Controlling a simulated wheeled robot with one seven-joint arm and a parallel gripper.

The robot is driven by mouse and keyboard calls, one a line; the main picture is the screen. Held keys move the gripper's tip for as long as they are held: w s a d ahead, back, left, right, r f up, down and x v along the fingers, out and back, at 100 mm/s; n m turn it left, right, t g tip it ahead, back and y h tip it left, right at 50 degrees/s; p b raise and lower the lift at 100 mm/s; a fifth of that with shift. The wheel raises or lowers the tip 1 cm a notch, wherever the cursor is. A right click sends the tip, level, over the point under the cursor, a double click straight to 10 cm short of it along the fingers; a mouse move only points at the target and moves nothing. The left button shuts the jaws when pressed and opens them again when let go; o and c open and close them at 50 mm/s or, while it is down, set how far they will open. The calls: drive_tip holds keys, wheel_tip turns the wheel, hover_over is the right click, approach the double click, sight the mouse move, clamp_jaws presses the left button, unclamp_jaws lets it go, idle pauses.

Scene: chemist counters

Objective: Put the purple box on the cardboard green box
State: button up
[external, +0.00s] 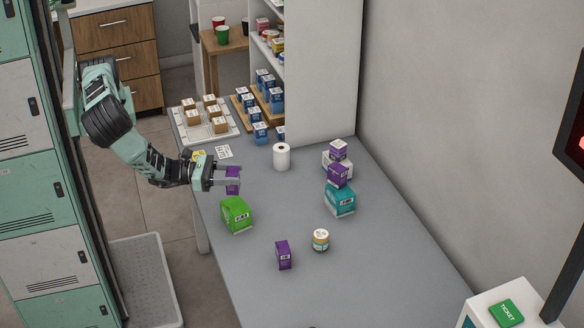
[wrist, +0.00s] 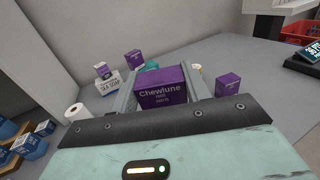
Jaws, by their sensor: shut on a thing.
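My gripper (external: 228,178) is shut on a purple box (external: 233,183) and holds it above the grey counter, behind the green box in the external view. The held purple box also shows between the fingers in the wrist view (wrist: 162,90), with "Chewlune" on its face. The green cardboard box (external: 237,213) stands on the counter near its left edge, close to the held box but lower. I cannot make out the green box in the wrist view. Another purple box (external: 283,254) stands alone on the counter nearer the front.
A teal box (external: 340,201) with a purple box (external: 338,175) on it stands at the right, near a white box. A jar (external: 320,240) and a paper roll (external: 281,156) stand on the counter. Trays of small boxes (external: 205,120) are at the back. The counter's front is mostly clear.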

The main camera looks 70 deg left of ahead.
sight(233, 190)
drive_tip(key=shift+f+p, duration=0.55)
drive_tip(key=shift+f, duration=2.4)
drive_tip(key=shift+f, duration=0.2)
drive_tip(key=o, duration=0.9)
drive_tip(key=shift+o, duration=0.2)
drive_tip(key=shift+r, duration=0.1)
